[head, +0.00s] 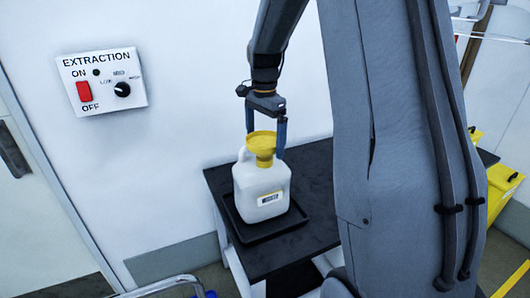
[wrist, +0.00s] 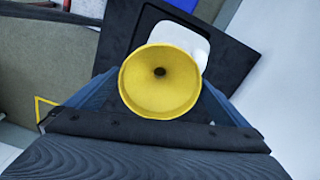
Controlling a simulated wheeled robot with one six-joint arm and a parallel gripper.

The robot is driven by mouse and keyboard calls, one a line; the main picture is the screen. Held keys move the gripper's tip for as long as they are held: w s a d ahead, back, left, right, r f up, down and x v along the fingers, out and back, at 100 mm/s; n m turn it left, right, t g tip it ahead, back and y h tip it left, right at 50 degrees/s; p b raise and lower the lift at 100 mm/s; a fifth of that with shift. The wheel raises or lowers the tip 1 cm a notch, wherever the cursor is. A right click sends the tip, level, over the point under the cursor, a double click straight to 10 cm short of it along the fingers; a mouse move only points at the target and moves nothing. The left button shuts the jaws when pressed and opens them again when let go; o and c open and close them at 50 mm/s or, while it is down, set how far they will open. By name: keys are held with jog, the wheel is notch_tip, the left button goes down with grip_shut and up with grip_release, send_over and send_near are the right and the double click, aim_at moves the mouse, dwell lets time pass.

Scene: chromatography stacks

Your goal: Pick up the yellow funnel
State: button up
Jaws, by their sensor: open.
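The yellow funnel (head: 262,143) sits upright in the neck of a white jug (head: 262,190) with a small label. The jug stands in a black tray (head: 266,234) on a dark table. My gripper (head: 266,146) points down at the funnel, with one finger on each side of its rim. In the wrist view the funnel (wrist: 160,80) is seen from above, its dark hole in the middle. The fingers are open beside it, partly hidden by the funnel. I cannot tell whether they touch it. Part of the jug (wrist: 180,43) shows behind the funnel.
The dark table (head: 315,188) stands against a white wall. An extraction switch panel (head: 101,81) is on the wall at the left. Yellow bins (head: 500,187) stand at the right, behind my arm. A blue and metal rail shows at the bottom left.

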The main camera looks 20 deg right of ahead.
aim_at(265, 144)
jog(key=c, duration=1.1)
jog(key=shift+r, duration=6.5)
